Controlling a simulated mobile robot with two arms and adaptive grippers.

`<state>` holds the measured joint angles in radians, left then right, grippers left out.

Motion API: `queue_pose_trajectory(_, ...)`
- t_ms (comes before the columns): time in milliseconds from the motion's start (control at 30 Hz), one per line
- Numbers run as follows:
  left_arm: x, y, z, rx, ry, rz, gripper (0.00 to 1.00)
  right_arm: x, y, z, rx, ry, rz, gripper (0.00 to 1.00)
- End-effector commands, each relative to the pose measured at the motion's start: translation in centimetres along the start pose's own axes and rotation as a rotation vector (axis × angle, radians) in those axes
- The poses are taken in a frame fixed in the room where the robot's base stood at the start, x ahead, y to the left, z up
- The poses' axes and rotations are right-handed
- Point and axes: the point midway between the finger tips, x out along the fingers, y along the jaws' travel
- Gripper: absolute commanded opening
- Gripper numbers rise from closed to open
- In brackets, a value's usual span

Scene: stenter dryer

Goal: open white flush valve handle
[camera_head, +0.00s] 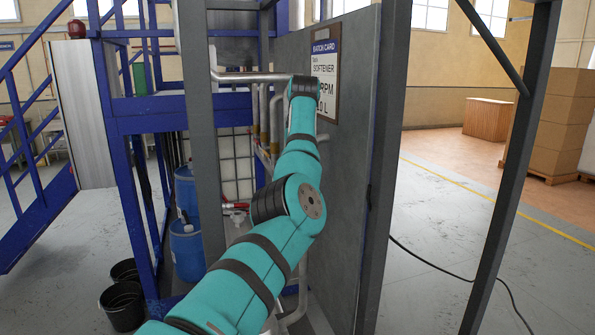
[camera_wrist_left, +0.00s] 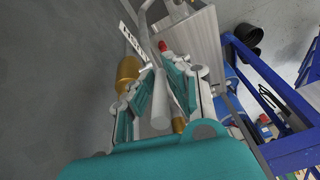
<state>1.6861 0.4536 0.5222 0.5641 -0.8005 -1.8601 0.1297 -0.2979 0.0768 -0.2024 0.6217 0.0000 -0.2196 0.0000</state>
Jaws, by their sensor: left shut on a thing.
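In the left wrist view, my left gripper (camera_wrist_left: 157,78) has its two teal-padded fingers on either side of a pale cylindrical piece, which looks like the white flush valve handle (camera_wrist_left: 160,102). The gripper is shut on it. A brass fitting (camera_wrist_left: 128,72) is beside the left finger, and a red tip (camera_wrist_left: 162,46) shows beyond the other finger. In the head view my teal arm reaches up beside the grey panel, and its gripper and the held handle are hidden behind the wrist. My right gripper is in neither view.
A grey panel (camera_head: 345,170) with a station card (camera_head: 325,75) stands close to the right of my arm. Pipes (camera_head: 250,77) and a grey post (camera_head: 203,150) are to its left. Blue drums (camera_head: 187,250) and black buckets (camera_head: 123,305) stand lower left. Open floor lies at right.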

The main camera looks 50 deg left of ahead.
Motion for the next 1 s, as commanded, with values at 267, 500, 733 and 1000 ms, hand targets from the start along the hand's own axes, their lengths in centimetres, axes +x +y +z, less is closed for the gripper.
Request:
queue_pose_trajectory(267, 0.1, 0.0, 0.0, 0.0, -0.001, -0.002, 0.27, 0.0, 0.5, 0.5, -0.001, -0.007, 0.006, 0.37)
queue_pose_trajectory(500, 0.0, 0.0, 0.0, 0.0, 0.0, -0.001, 0.37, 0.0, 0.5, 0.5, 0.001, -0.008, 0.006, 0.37)
queue_pose_trajectory(733, -1.3, 0.0, -0.1, 0.0, 0.003, 0.002, 0.37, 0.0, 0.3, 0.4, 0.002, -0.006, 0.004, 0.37)
queue_pose_trajectory(1000, -5.8, 0.0, -0.1, 0.001, 0.001, 0.002, 0.37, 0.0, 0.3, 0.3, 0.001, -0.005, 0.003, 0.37)
